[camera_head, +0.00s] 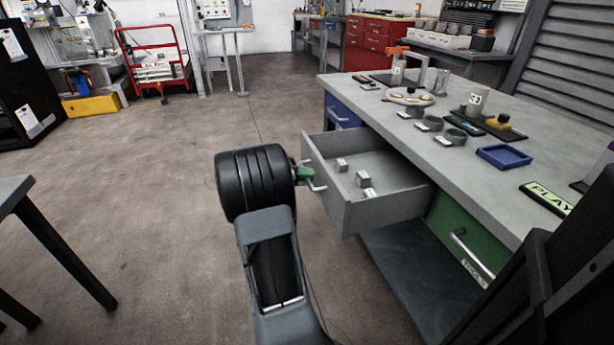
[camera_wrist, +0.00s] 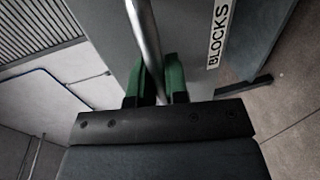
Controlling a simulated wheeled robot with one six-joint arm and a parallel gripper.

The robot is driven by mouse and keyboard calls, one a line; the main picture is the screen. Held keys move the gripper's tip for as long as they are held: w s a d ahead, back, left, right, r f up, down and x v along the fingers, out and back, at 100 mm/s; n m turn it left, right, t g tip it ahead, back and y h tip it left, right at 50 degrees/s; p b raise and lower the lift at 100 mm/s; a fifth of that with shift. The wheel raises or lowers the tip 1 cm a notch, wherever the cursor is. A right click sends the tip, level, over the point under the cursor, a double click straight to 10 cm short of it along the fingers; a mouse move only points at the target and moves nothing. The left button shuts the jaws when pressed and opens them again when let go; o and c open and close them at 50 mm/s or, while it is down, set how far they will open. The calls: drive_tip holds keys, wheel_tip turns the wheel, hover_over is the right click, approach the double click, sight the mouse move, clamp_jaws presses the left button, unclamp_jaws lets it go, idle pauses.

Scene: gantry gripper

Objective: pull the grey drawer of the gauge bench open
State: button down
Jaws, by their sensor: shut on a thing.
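The grey drawer (camera_head: 375,211) of the gauge bench (camera_head: 390,98) stands well out from the bench front. Several small metal blocks lie inside it, one of them (camera_head: 341,165) near the front. My gripper (camera_head: 306,174) is at the drawer's front, shut on its bar handle (camera_head: 318,188). In the wrist view the green fingers (camera_wrist: 158,82) sit on either side of the metal handle (camera_wrist: 145,38). The grey drawer front (camera_wrist: 185,45) with a "BLOCKS" label (camera_wrist: 218,36) shows behind them. The handle's far end is out of the wrist view.
A blue drawer (camera_head: 343,112) and a green drawer (camera_head: 462,238) of the bench are shut. A blue tray (camera_head: 503,156) and several gauges and cups stand on the bench top. A dark table (camera_head: 40,225) stands at the left. The floor (camera_head: 150,190) left of my arm is clear.

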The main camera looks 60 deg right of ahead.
drive_tip(key=shift+r, duration=0.1)
drive_tip(key=c, duration=1.2)
unclamp_jaws()
drive_tip(key=shift+o, duration=0.2)
drive_tip(key=shift+w, duration=0.1)
drive_tip(key=p+v, duration=0.3)
drive_tip(key=v, duration=1)
drive_tip(key=shift+w+a, duration=0.2)
drive_tip(key=shift+a, duration=0.05)
drive_tip(key=shift+r, duration=0.1)
drive_tip(key=s+a+r+n+t+y+p, duration=0.2)
drive_tip(key=a+r+t+y+p, duration=0.2)
drive_tip(key=a+r+p, duration=0.5)
drive_tip(key=s+a+r+n+t+y+p, duration=0.3)
drive_tip(key=a+r+t+y+p, duration=0.1)
drive_tip(key=a+r+p, duration=0.6)
drive_tip(key=s+a+r+n+t+y+p, duration=0.3)
drive_tip(key=a+r+t+p, duration=0.3)
drive_tip(key=a+r+p, duration=0.4)
drive_tip(key=shift+a+r+y+p, duration=0.15)
drive_tip(key=shift+a+y+p, duration=0.5)
drive_tip(key=shift+a, duration=0.35)
